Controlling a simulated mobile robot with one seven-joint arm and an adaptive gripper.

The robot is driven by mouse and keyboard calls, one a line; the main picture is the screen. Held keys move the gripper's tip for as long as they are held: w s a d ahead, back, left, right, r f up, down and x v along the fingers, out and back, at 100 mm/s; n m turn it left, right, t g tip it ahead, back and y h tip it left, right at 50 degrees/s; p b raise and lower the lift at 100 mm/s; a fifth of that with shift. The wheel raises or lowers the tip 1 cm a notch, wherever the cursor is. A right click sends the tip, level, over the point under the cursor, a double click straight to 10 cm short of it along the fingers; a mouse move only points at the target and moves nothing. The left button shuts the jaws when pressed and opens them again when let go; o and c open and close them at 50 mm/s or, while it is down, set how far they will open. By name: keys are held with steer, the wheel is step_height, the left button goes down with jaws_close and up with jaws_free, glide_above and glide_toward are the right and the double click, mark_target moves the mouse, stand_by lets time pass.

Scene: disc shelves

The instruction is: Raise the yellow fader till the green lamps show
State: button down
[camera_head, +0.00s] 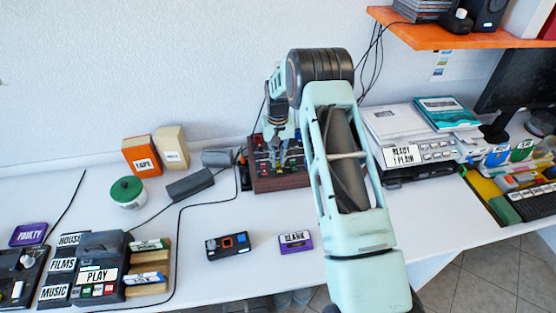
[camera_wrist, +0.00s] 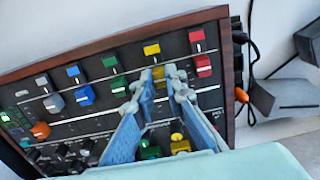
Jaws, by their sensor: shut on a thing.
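The control panel (camera_head: 278,180), in a wooden case, stands against the wall, partly behind my arm. In the wrist view its dark face (camera_wrist: 130,70) carries rows of coloured caps. My gripper (camera_wrist: 160,75) is shut on the lower yellow cap, the yellow fader (camera_wrist: 158,73), with one finger on each side. An upper yellow cap (camera_wrist: 151,48) sits just beyond the fingertips. Beside the fader are a green cap (camera_wrist: 119,86) and a red cap (camera_wrist: 203,65).
A yellow knob (camera_wrist: 178,142) and a green knob (camera_wrist: 149,151) lie close to the fingers. An orange knob (camera_wrist: 40,130) is at the left. Cables (camera_wrist: 245,90) hang beside the case. A blank-labelled cassette (camera_head: 296,241) and a camera-like device (camera_head: 228,245) lie in front.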

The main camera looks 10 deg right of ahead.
steer(key=shift+w+f+b, duration=0.15)
steer(key=shift+w+b, duration=0.4)
steer(key=shift+w, duration=0.25)
steer(key=shift+w+r+b, duration=0.2)
steer(key=shift+w+b, duration=0.2)
steer(key=shift+w, duration=0.3)
steer(key=c, duration=2)
jaws_free()
steer(key=shift+o, duration=0.2)
step_height(320, 180, up, 12)
